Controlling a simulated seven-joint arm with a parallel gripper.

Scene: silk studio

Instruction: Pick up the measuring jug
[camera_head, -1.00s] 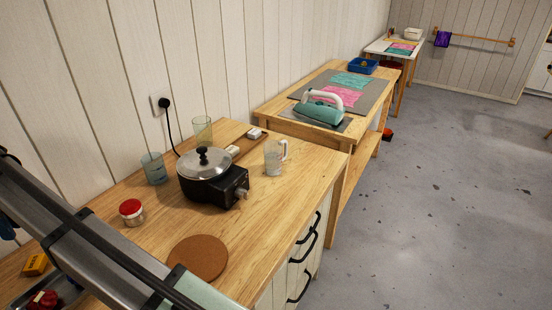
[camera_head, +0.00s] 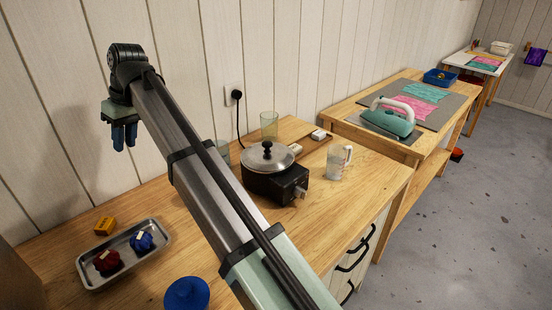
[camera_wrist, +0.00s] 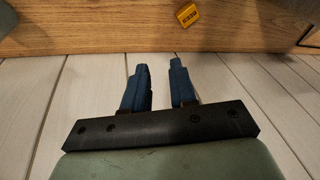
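The measuring jug (camera_head: 337,164) is clear with a pale handle on its right side. It stands upright on the wooden worktop (camera_head: 375,190), right of the hotplate, in the head view. My gripper (camera_head: 124,146) hangs well to the left of the jug, above the worktop's left part and near the wall. In the wrist view my gripper (camera_wrist: 160,80) shows two blue fingers apart with nothing between them. The jug is not in the wrist view.
A black hotplate (camera_head: 275,186) with a lidded pot (camera_head: 268,158) stands left of the jug. A green-tinted glass (camera_head: 269,125) is behind. A metal tray (camera_head: 92,279) with red and blue objects and a yellow box (camera_head: 104,226) are at left. An iron (camera_head: 390,115) stands on the farther table.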

